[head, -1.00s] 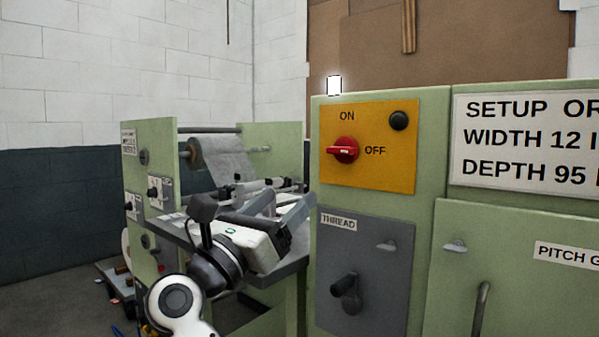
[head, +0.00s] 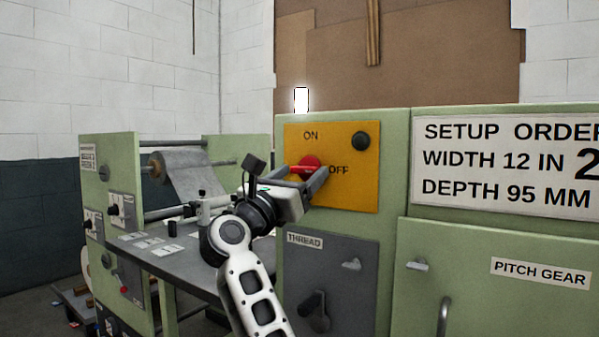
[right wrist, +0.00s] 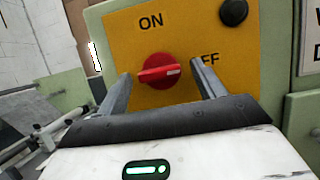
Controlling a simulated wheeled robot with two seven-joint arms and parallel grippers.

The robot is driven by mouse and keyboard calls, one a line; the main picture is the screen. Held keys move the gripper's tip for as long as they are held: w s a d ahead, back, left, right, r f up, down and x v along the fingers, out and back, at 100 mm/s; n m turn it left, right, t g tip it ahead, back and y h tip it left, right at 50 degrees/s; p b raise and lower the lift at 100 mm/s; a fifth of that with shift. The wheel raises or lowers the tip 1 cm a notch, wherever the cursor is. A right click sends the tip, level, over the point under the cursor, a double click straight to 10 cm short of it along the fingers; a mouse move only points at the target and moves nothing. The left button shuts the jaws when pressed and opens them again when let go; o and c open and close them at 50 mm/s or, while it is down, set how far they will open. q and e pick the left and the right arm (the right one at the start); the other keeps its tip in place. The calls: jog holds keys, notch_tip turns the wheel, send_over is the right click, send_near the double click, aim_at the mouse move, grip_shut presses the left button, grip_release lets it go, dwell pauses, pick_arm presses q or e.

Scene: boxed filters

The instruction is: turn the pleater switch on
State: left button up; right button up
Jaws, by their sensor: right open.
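The pleater switch is a red rotary knob (head: 309,165) on a yellow plate (head: 345,195) on the green machine cabinet. ON is printed above it and OFF to its right. In the right wrist view the knob (right wrist: 158,71) lies nearly level, its white mark towards OFF. My right gripper (head: 308,178) is open in front of the knob. In the right wrist view its two fingers (right wrist: 160,88) stand on the left and right of the knob, with nothing between them in contact that I can see. My left gripper is not in view.
A black round button (head: 361,141) sits at the plate's upper right. Below is a grey THREAD panel (head: 335,270) with a black handle (head: 315,312). A grey table with a roll of material (head: 185,170) stands at left. A lit white lamp (head: 301,99) tops the cabinet.

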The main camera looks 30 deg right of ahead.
jog(key=shift+w+d+r, duration=0.1)
jog(key=shift+d, duration=0.2)
